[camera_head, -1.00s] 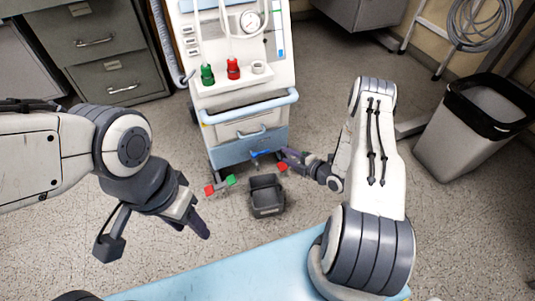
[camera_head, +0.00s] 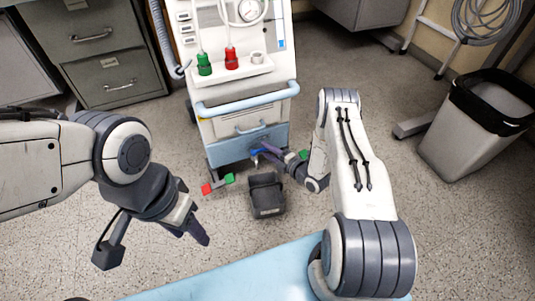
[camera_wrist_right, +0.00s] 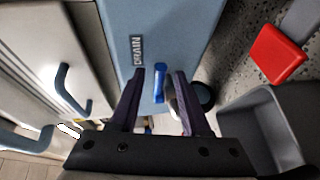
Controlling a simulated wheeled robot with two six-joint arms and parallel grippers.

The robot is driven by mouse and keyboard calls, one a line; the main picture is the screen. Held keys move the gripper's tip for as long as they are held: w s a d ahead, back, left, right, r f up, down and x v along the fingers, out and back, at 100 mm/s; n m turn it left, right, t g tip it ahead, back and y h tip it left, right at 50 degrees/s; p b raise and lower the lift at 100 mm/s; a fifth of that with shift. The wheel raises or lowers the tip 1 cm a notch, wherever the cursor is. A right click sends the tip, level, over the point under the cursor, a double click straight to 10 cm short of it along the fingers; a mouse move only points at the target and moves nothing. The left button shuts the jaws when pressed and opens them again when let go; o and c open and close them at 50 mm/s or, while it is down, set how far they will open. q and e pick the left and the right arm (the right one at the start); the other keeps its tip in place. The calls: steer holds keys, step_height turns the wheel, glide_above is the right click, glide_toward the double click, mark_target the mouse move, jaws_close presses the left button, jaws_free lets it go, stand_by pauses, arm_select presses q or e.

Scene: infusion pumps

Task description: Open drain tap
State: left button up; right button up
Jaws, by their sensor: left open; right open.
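The drain tap has a blue lever (camera_wrist_right: 160,83) low on the machine's blue panel (camera_wrist_right: 180,30), beside a label reading DRAIN (camera_wrist_right: 137,50). In the head view the blue tap (camera_head: 255,153) shows just left of my right gripper (camera_head: 268,151). My right gripper (camera_wrist_right: 157,100) is open, with the lever between its fingers in the wrist view; I cannot tell whether a finger touches it. A pale metallic part of the tap shows by the right finger. My left gripper (camera_head: 203,225) is open and empty, at the left, away from the machine.
A dark open bin (camera_head: 266,196) stands on the floor below the tap. A light blue surface (camera_head: 230,275) is in front. A waste bin (camera_head: 470,135) stands at the right.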

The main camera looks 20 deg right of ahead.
steer(key=shift+w, duration=0.15)
jaws_close()
